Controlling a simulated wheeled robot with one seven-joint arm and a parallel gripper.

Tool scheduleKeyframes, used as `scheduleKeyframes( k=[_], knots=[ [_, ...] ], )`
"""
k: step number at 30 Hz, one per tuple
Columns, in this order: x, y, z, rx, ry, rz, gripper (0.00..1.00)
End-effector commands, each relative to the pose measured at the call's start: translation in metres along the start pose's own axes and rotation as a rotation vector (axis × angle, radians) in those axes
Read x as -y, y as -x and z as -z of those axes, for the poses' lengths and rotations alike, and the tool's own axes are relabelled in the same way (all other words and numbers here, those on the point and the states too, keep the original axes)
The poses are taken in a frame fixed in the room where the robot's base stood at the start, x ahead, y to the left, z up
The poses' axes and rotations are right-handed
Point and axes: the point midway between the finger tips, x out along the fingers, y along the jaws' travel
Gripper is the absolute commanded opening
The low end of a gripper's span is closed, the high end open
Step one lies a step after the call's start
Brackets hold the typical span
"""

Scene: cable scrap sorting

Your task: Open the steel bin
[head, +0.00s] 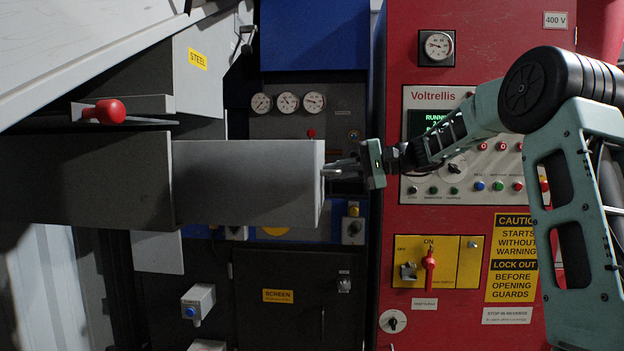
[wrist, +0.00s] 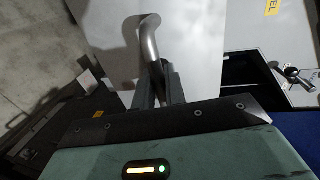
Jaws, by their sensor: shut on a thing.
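A grey box-shaped bin (head: 245,182) sticks out to the right from a darker grey housing (head: 85,180) in the head view. Its front end faces right, toward my gripper (head: 350,168). My gripper is shut on the bent metal handle (wrist: 150,45) at that front end, and the wrist view shows the fingers (wrist: 160,88) around the handle's lower part. The inside of the bin is hidden.
A second metal handle (head: 247,38) is on the labelled panel. A red knob (head: 110,111) sits on the housing. The red control cabinet (head: 470,60) stands close behind my arm. A switch box (head: 198,303) juts out below the bin.

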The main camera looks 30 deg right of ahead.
Motion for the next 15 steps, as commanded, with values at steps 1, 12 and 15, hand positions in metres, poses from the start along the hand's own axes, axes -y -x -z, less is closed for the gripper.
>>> scheduleKeyframes(
  k=[1, 12, 15],
  knots=[
    [-0.004, 0.007, 0.000, -0.001, -0.001, -0.002, 0.00],
    [-0.007, 0.029, 0.000, 0.000, -0.001, -0.002, 0.00],
    [-0.007, 0.030, 0.000, 0.001, -0.001, -0.002, 0.00]
  ],
)
